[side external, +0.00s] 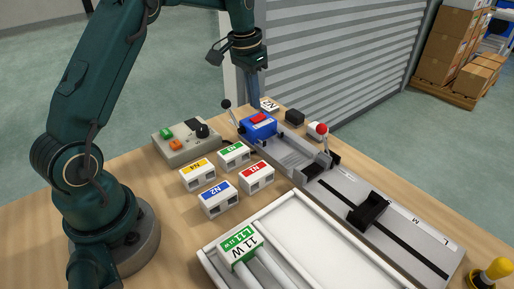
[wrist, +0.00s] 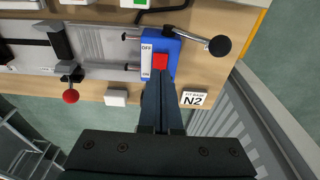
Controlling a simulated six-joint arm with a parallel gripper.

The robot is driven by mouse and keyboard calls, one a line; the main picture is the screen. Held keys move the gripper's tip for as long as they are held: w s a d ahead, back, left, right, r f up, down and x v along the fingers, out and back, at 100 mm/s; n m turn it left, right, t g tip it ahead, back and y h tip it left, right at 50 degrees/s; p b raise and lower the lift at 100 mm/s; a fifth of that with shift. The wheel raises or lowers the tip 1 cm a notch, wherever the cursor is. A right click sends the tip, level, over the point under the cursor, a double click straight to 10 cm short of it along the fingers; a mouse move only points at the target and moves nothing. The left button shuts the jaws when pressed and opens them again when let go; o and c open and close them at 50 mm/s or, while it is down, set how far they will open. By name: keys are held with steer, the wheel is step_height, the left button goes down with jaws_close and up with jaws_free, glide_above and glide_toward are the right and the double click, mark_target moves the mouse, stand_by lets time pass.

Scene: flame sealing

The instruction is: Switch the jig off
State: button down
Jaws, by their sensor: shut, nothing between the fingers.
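The jig is a long grey fixture (side external: 292,152) with a blue block (side external: 250,130) at its far end. In the wrist view the blue block (wrist: 166,40) carries a red switch (wrist: 160,62) beside a white plate (wrist: 147,60) marked OFF at the top and ON at the bottom. The red part sits nearer the ON end. My gripper (wrist: 162,84) is shut and empty, its tips right by the red switch on the ON side. In the side view my gripper (side external: 255,105) points down just above the blue block. Whether the tips touch the switch cannot be told.
A black-ball lever (wrist: 219,45) sticks out beside the blue block, and a red-ball lever (side external: 321,130) stands further along. A grey button box (side external: 180,150), several labelled blocks and a white tray (side external: 335,250) share the table.

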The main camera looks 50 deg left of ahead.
steer(key=shift+r, duration=1.95)
step_height(320, 180, up, 6)
steer(key=r+m+t, duration=0.1)
glide_above(255, 119)
steer(key=s+d, duration=0.2)
steer(key=d, duration=0.2)
steer(key=s+d+r+t, duration=0.2)
steer(key=s+d+r, duration=0.25)
steer(key=s, duration=0.35)
steer(key=s+d+f, duration=0.4)
steer(key=s+f, duration=0.5)
steer(key=s, duration=0.3)
steer(key=shift+s+f+n+t, duration=0.15)
steer(key=shift+f+n+t, duration=0.2)
steer(key=shift+n+t, duration=0.05)
